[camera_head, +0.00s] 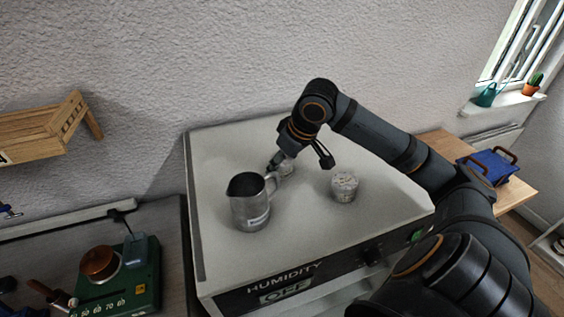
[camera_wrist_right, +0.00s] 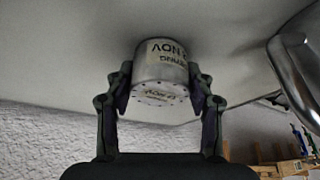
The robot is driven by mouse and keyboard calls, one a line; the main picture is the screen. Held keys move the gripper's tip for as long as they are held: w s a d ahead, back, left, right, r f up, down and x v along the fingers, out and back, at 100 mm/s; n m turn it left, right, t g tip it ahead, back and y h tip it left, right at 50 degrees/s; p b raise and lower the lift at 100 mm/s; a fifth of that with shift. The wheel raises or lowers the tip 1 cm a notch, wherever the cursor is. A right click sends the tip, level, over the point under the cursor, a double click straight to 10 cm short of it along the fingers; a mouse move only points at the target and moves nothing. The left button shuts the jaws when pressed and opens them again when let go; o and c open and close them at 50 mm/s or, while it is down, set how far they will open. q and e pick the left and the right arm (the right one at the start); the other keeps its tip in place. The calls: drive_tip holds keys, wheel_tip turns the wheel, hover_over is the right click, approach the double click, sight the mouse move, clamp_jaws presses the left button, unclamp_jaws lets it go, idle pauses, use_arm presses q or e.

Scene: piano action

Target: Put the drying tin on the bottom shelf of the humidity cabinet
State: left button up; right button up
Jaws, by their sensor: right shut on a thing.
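My right gripper (camera_head: 281,163) is over the top of the humidity cabinet (camera_head: 325,235), behind a metal jug. It is shut on a small silver tin, the drying tin (camera_head: 288,168). In the right wrist view the tin (camera_wrist_right: 163,80) sits between both fingers (camera_wrist_right: 163,95), upside down in the picture, with a dotted lid and a pale label ending in "NOV". I cannot tell whether its base touches the cabinet top. The cabinet's shelves are hidden. My left gripper is out of view.
The metal jug (camera_head: 250,204) stands close in front of my gripper; its side also shows in the right wrist view (camera_wrist_right: 290,65). A green device (camera_head: 122,275) is at lower left, a wooden shelf (camera_head: 35,138) on the left wall. A blue crate (camera_head: 489,166) stands at right.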

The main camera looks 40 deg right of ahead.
drive_tip(key=o, duration=1.2)
